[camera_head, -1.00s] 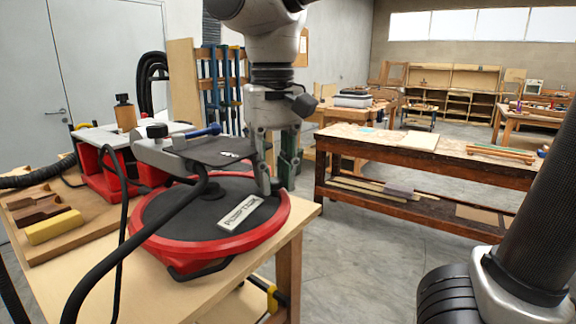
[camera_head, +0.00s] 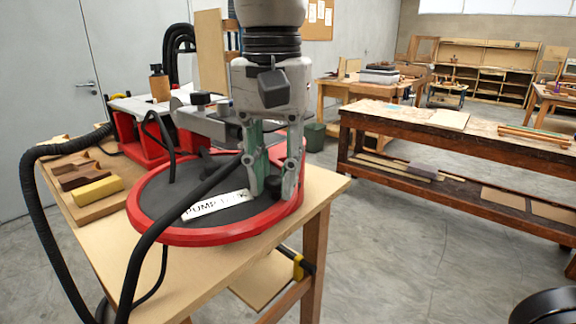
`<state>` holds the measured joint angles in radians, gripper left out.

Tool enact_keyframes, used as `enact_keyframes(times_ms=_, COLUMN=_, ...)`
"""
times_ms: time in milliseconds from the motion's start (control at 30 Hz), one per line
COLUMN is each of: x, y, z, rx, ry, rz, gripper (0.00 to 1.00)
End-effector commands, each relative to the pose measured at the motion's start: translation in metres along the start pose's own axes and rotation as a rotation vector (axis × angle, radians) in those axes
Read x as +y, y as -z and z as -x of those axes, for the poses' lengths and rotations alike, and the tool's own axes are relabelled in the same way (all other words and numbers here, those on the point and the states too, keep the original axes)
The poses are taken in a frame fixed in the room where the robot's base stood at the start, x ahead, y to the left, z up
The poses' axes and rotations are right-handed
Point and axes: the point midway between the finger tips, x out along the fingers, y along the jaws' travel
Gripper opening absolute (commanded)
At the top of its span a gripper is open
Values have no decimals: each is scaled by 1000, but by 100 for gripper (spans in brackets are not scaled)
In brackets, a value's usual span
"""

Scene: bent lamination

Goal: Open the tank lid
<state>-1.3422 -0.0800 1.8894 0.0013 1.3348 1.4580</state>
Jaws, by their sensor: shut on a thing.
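A low round red tank (camera_head: 180,237) with a dark grey top (camera_head: 165,205) sits on the near wooden table. A white label (camera_head: 200,209) on the top starts with "PUMP"; my finger covers its right end. My gripper (camera_head: 273,188) points down over the right side of the tank. Its two fingers stand apart around a small dark part there. That part is mostly hidden by the fingers, so its shape and link to the lid are unclear. The top lies flat on the red body.
A black hose (camera_head: 160,222) arcs across the tank in front. A yellow block (camera_head: 97,191) and wooden pieces lie on the left of the table. A red machine (camera_head: 135,140) stands behind. A long workbench (camera_head: 460,140) stands at right, with open floor (camera_head: 400,260) between.

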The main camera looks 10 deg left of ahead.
Motion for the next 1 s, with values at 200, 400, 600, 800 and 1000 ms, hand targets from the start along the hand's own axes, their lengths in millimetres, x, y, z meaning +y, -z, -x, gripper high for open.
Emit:
enact_keyframes(times_ms=200, x=-2, y=0, z=3, rx=4, ry=7, rz=-1, gripper=0)
enact_keyframes(times_ms=400, x=-2, y=0, z=3, rx=4, ry=8, rz=0, gripper=33)
enact_keyframes(times_ms=600, x=-1, y=0, z=2, rx=3, ry=5, rz=0, gripper=48)
enact_keyframes(times_ms=800, x=-1, y=0, z=3, rx=2, ry=4, rz=0, gripper=48)
enact_keyframes(times_ms=1000, x=-1, y=0, z=27, rx=3, ry=7, rz=0, gripper=48)
